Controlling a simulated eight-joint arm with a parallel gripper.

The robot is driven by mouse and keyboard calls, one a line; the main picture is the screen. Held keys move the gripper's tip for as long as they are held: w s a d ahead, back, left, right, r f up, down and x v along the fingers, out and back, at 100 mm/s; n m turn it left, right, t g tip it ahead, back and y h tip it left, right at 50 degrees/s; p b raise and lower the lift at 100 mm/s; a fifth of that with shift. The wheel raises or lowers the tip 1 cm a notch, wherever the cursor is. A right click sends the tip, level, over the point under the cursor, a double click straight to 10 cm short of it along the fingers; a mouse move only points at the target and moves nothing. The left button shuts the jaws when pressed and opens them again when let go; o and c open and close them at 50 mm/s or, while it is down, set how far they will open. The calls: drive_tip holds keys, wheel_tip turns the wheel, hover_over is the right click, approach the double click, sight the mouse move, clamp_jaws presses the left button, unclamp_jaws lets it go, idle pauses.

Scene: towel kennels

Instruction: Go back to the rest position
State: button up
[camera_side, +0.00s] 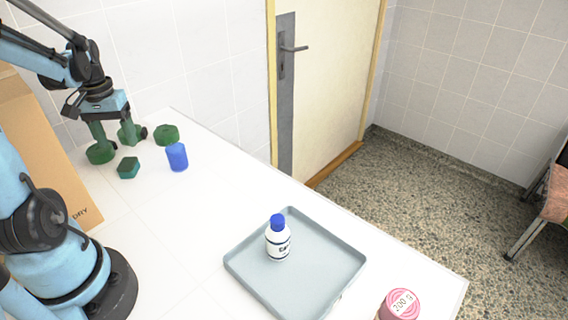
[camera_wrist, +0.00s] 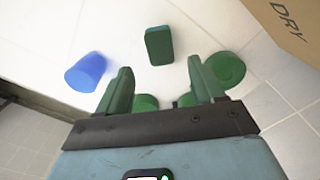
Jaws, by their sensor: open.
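My gripper (camera_side: 113,138) is open at the back left of the white table, its two green fingers pointing down. In the wrist view, my gripper (camera_wrist: 160,70) has a clear gap between its fingers, with nothing held. A dark green block (camera_side: 128,168) lies on the table just in front of it; the block (camera_wrist: 159,45) shows beyond the fingertips. A green round piece (camera_side: 100,154) is by the left finger; I cannot tell whether they touch. A blue cylinder (camera_side: 177,157) stands to the right, also in the wrist view (camera_wrist: 85,72).
Another green round piece (camera_side: 166,135) lies behind the blue cylinder. A grey tray (camera_side: 240,262) holds a white bottle (camera_side: 278,243) with a blue cap. A pink round container (camera_side: 402,303) is at the front right. A cardboard box (camera_side: 45,150) stands at the left. The table's middle is clear.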

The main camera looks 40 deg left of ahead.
drive_tip(key=shift+r, duration=0.45)
drive_tip(key=shift+w+d, duration=0.1)
drive_tip(key=w+d+r+m+t, duration=0.1)
drive_tip(key=w+d+m+t, duration=0.1)
drive_tip(key=d, duration=0.7)
drive_tip(key=w+d+r+m+t, duration=0.2)
drive_tip(key=w+d+m, duration=0.1)
drive_tip(key=d, duration=0.5)
drive_tip(key=w+d+r+m+t, duration=0.1)
drive_tip(key=w+d+m+t, duration=0.2)
drive_tip(key=d, duration=0.6)
drive_tip(key=shift+d+r+m, duration=0.3)
drive_tip(key=shift+r+m, duration=0.05)
drive_tip(key=shift+m, duration=0.15)
